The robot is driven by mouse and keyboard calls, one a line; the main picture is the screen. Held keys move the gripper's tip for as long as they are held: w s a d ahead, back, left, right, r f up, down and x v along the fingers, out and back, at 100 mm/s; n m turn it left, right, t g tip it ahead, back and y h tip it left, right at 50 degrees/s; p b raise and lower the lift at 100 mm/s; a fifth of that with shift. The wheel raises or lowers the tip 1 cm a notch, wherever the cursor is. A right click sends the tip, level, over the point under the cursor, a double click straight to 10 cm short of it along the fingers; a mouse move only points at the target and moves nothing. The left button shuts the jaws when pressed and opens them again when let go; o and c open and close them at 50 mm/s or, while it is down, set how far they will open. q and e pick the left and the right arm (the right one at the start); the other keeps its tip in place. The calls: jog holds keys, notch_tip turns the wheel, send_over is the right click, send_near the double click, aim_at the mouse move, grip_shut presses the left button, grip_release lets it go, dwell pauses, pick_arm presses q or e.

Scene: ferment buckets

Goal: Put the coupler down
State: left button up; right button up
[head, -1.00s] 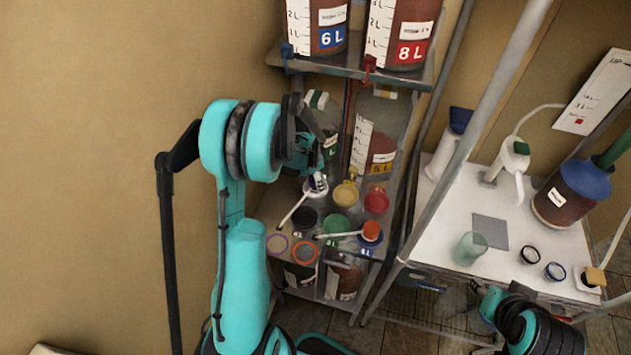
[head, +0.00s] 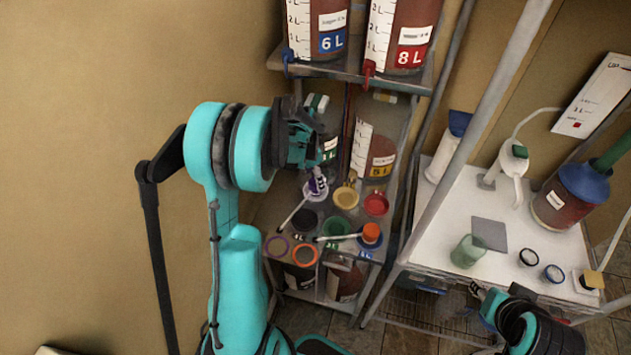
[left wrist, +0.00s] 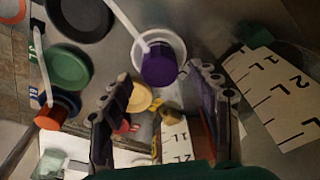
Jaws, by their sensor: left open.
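The coupler is likely the purple piece with a pale handle or tube (head: 317,184), upright on the shelf in the head view. In the left wrist view the purple coupler (left wrist: 159,65) sits within a white round rim (left wrist: 172,43), its white tube running up-left. My left gripper (head: 313,150) is open just above it, its fingers apart and empty. In the left wrist view the gripper (left wrist: 163,88) has its fingers either side of and below the coupler. My right gripper (head: 481,292) is low at the right, its jaws too small to read.
Round lids in black (head: 305,220), green (head: 336,226), yellow (head: 346,197) and red (head: 376,204) crowd the shelf. An orange-topped piece (head: 371,233) stands on a blue lid. Large buckets (head: 401,35) fill the upper shelf. A white table (head: 450,225) is at right.

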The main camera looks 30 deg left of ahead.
aim_at(311, 184)
pick_arm(q)
notch_tip(311, 184, up, 7)
jog(key=s+p, duration=0.1)
jog(key=s+d+r+n+t+y, duration=0.1)
jog(key=s+d+r+n+t, duration=0.15)
jog(key=s+d+r, duration=0.45)
jog(key=s+d+r+n+t, duration=0.2)
jog(key=s+d+n+t, duration=0.1)
jog(key=s+d, duration=0.5)
jog(key=shift+s+d+r+n, duration=0.25)
jog(key=shift+s+d+n, duration=0.2)
jog(key=shift+s, duration=0.75)
notch_tip(311, 184, down, 13)
jog(key=b, duration=1.2)
jog(key=shift+r+b, duration=0.15)
jog(key=shift+b, duration=0.2)
